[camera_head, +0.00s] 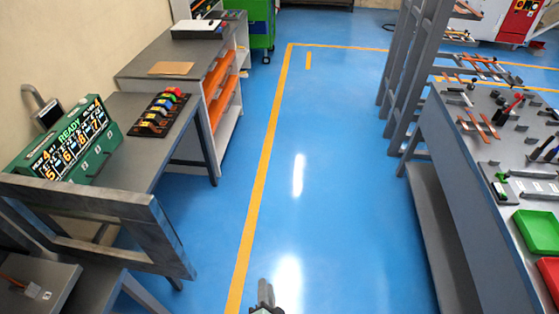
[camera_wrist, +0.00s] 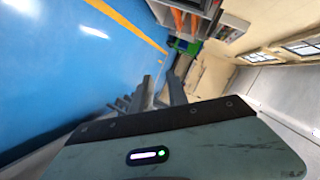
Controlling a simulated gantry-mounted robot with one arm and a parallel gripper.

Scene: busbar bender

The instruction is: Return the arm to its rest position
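My gripper (camera_head: 266,294) shows at the bottom edge of the head view, over the bare blue floor. Only its dark tip end is visible there; the rest of the arm is out of frame. In the wrist view, the grey-green gripper body fills the bottom, and the dark fingers (camera_wrist: 160,92) stand beyond it with a gap between them. Nothing is visible between the fingers. The gripper is apart from the benches on both sides.
A bench at left holds a green READY display (camera_head: 70,143) and a rack of coloured pieces (camera_head: 159,113). At right, a long workbench (camera_head: 462,165) carries tools, copper bars, a green bin (camera_head: 538,231) and a red bin. A grey ladder-like frame (camera_head: 413,65) stands behind it. The middle aisle is clear.

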